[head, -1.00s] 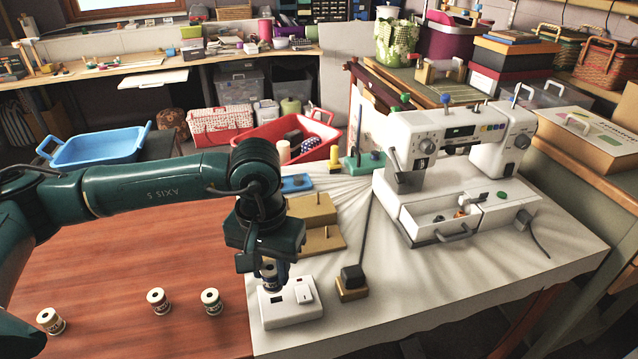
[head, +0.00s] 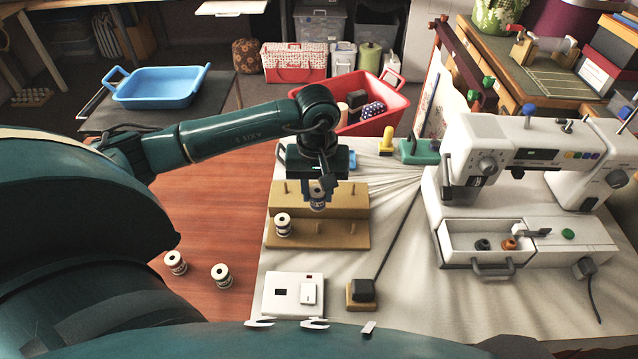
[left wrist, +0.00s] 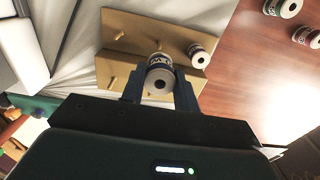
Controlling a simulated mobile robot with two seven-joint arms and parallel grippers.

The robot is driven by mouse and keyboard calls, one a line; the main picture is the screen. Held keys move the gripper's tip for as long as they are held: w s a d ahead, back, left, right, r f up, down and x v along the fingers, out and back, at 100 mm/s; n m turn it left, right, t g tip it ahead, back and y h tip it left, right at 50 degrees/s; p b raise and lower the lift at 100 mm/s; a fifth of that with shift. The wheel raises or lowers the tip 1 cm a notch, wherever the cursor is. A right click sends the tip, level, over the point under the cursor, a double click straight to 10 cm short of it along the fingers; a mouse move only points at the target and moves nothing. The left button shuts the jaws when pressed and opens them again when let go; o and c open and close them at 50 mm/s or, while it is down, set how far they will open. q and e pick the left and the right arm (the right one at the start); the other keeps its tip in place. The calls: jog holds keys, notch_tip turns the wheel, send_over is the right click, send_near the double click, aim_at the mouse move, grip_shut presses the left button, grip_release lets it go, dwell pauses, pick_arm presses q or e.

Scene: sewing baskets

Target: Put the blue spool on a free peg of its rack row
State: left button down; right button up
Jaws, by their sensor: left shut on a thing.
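My left gripper (head: 318,190) is shut on the blue spool (head: 317,201), whose blue band also shows between the fingers in the left wrist view (left wrist: 160,78). The spool is upright over the tan two-step rack (head: 350,208). I cannot tell whether it touches a peg. Another spool (head: 283,224) stands on the left of the rack's front row. A bare peg (head: 328,231) shows to its right in that row. A back-row peg (head: 286,187) is bare at the left. My gripper hides part of the back row. My right gripper is not in view.
Two spools (head: 176,263) (head: 221,276) stand on the red-brown tabletop. A white switch box (head: 278,309) and a black-topped block (head: 362,292) lie in front of the rack. The sewing machine (head: 470,190) stands to the right. A red bin (head: 385,125) lies behind.

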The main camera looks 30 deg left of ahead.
aim_at(318, 208)
pick_arm(q)
jog(key=shift+f+b, duration=0.3)
jog(key=shift+f, duration=0.4)
jog(key=shift+f+b, duration=0.4)
jog(key=shift+f, duration=0.45)
notch_tip(318, 208, down, 2)
jog(key=shift+f+b, duration=0.2)
jog(key=shift+b, duration=0.85)
jog(key=shift+f, duration=0.2)
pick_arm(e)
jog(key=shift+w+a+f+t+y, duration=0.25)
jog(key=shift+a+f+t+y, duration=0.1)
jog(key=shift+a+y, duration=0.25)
pick_arm(q)
jog(key=shift+b, duration=0.5)
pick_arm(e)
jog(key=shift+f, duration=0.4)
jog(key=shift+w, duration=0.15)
